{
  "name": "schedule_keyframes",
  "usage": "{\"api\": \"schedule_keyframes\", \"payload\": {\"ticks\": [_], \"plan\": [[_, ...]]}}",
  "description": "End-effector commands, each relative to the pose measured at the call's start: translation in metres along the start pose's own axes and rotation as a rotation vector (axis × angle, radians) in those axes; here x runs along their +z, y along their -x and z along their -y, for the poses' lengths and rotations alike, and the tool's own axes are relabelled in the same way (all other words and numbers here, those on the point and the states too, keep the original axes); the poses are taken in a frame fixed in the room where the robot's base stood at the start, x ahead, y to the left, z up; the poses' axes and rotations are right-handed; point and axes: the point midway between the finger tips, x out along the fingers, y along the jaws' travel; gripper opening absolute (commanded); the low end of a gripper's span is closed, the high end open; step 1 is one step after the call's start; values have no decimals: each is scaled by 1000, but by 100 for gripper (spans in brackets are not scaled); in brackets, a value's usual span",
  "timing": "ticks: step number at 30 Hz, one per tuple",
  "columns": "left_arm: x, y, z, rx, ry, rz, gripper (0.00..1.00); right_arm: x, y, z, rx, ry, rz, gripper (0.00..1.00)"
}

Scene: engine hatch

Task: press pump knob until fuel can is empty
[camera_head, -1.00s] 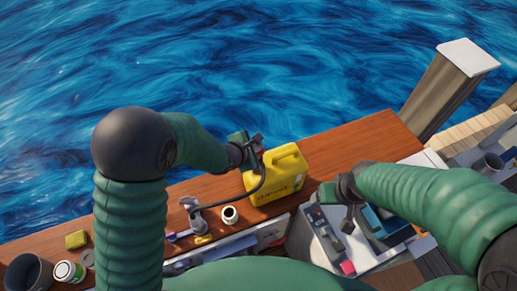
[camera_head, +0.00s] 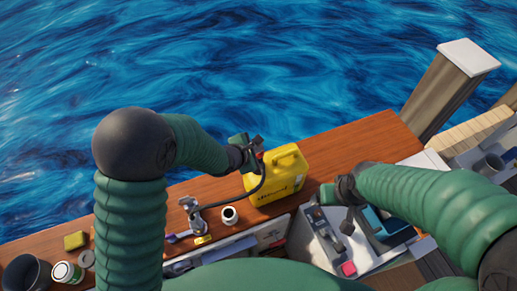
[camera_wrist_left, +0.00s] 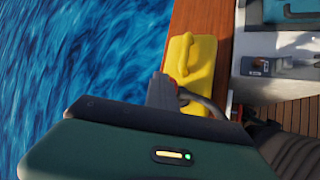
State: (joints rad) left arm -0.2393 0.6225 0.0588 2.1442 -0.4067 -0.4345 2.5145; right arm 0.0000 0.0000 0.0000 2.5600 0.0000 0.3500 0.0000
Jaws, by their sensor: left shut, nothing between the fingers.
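The yellow fuel can (camera_head: 284,177) stands upright on the wooden ledge, with dark lettering on its front. My left gripper (camera_head: 257,145) is shut and empty at the can's left top, beside a small red part (camera_head: 260,156). A dark hose (camera_head: 235,203) curves from there down to a grey metal fitting (camera_head: 189,207) on the ledge. In the left wrist view the can (camera_wrist_left: 187,62) lies just beyond my gripper, which hides the pump knob. My right gripper (camera_head: 335,195) is over the white hatch area; its jaws are too small to read.
A small white jar (camera_head: 230,215) stands on the wooden ledge (camera_head: 350,145). A yellow sponge (camera_head: 75,240), a dark cup (camera_head: 27,273) and a labelled can (camera_head: 67,273) are at the left. Blue water lies beyond the ledge. The ledge's right part is clear.

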Motion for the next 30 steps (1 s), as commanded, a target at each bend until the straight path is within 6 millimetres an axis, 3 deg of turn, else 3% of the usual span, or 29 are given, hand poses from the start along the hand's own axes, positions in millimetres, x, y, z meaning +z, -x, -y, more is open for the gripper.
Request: {"api": "schedule_keyframes", "payload": {"ticks": [30], "plan": [[-8, -9, 7, -2, 1, -3, 0, 2, -8, 0, 0, 0, 0, 77]]}}
